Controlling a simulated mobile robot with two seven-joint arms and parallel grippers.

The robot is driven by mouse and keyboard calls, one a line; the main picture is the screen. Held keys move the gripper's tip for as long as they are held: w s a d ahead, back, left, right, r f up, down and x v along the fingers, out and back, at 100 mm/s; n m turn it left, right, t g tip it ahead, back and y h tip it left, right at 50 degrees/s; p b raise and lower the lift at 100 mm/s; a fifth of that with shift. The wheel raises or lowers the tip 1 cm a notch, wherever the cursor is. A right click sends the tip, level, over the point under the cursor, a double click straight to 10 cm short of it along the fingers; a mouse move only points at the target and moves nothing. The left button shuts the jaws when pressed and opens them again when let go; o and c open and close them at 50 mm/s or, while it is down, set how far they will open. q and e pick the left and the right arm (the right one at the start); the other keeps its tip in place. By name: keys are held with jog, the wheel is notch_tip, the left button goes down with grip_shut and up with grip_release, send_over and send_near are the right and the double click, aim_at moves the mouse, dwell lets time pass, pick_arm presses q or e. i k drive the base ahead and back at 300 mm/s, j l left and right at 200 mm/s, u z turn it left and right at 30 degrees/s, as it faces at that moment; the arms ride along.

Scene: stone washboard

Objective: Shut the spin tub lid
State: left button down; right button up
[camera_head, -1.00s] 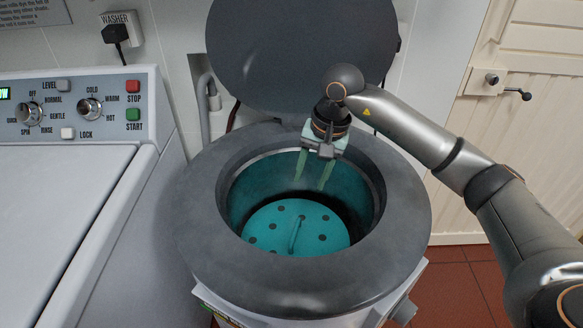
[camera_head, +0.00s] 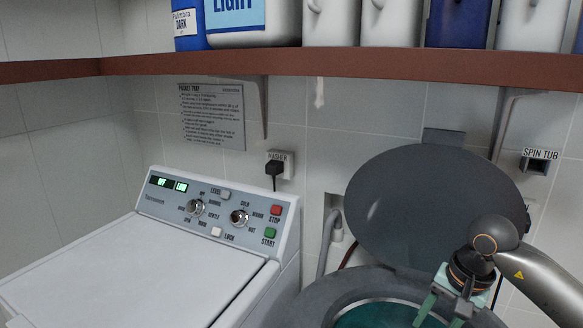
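The spin tub lid (camera_head: 425,205) is a dark grey disc standing open, tilted up behind the tub near the tiled wall. The spin tub (camera_head: 318,300) shows only its upper rim and a strip of teal inside (camera_head: 385,316) at the bottom right. My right gripper (camera_head: 438,314) hangs in front of the lid over the tub opening, pointing down. Its two green fingers are apart with nothing visible between them, and their tips are near the bottom edge of the picture. My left gripper is out of view.
A white washer (camera_head: 140,265) with a control panel stands left of the tub. A red-brown shelf (camera_head: 330,75) with bottles and containers crosses above. A plug (camera_head: 275,170) and a SPIN TUB socket (camera_head: 537,165) are on the wall. A grey hose (camera_head: 328,240) rises between washer and tub.

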aim_at(411, 206)
jog(key=k, duration=0.85)
